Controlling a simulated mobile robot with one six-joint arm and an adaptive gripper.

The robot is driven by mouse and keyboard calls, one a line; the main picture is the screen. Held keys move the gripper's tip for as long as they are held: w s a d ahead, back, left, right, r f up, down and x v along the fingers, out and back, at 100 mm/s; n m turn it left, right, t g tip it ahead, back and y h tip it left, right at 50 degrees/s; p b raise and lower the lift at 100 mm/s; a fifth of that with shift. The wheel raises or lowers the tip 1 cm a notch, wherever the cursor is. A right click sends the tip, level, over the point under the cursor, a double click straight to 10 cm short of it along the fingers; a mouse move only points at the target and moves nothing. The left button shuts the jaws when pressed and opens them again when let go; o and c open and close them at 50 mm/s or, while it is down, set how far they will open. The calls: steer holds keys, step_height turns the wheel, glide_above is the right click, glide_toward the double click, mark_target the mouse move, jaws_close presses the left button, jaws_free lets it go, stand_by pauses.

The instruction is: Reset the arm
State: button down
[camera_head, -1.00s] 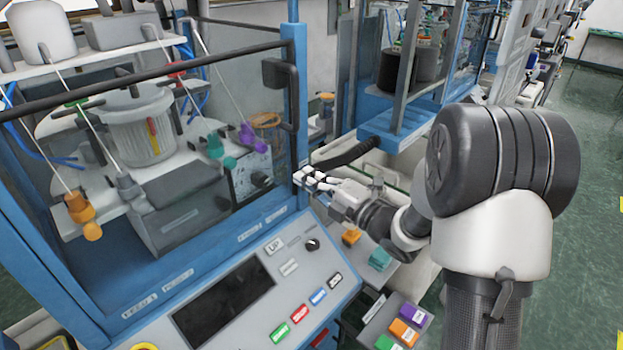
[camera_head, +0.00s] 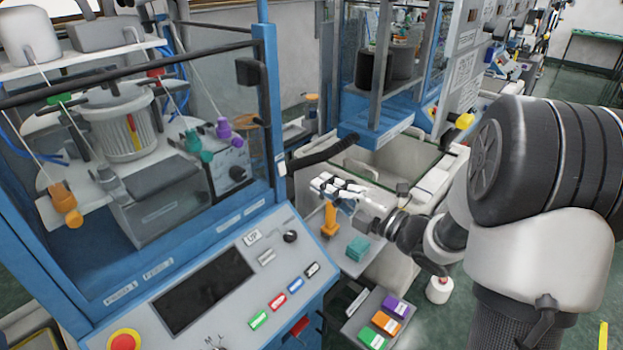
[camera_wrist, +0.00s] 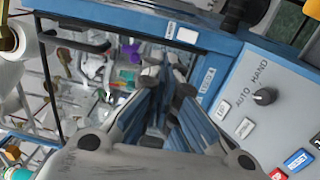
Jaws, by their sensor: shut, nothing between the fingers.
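My gripper (camera_head: 326,186) is in the middle of the head view, just right of the blue knitting machine's frame (camera_head: 270,100). Its pale fingers are together with nothing between them. It is above a small grey shelf holding an orange tool (camera_head: 329,219) and a teal block (camera_head: 357,248), and appears apart from both. My arm reaches in from the right side. In the wrist view, my gripper's fingers (camera_wrist: 172,75) point toward the machine's blue frame and glass door, beside the control panel (camera_wrist: 262,100).
The head view shows the sloped control panel (camera_head: 262,262) with coloured buttons and a red emergency knob (camera_head: 124,341). A tray of coloured boxes (camera_head: 352,325) is at the lower middle. A white cone (camera_head: 438,290) stands under my arm. Another blue machine (camera_head: 349,128) stands behind.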

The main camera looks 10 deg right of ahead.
steer(key=shift+s+d, duration=0.15)
steer(key=shift+s, duration=0.2)
steer(key=w+d+r+m+h, duration=0.1)
steer(key=d+r+m+h, duration=0.25)
steer(key=m+h, duration=0.5)
steer(key=s+d+m+g+h, duration=0.3)
steer(key=s+m+h, duration=0.1)
steer(key=s+m, duration=0.3)
steer(key=s+a+f+m+g, duration=0.2)
steer(key=s+a+m, duration=0.1)
steer(key=s, duration=0.4)
steer(key=s+a+f+m+g+y, duration=0.1)
steer(key=s+a+m+g, duration=0.2)
steer(key=s, duration=0.5)
steer(key=s+a+f+m+g, duration=0.2)
steer(key=s+a+m, duration=0.1)
steer(key=s, duration=0.5)
steer(key=shift+s+f+m, duration=0.15)
steer(key=shift+f+m, duration=0.15)
steer(key=shift+m, duration=0.05)
steer(key=shift+y, duration=0.25)
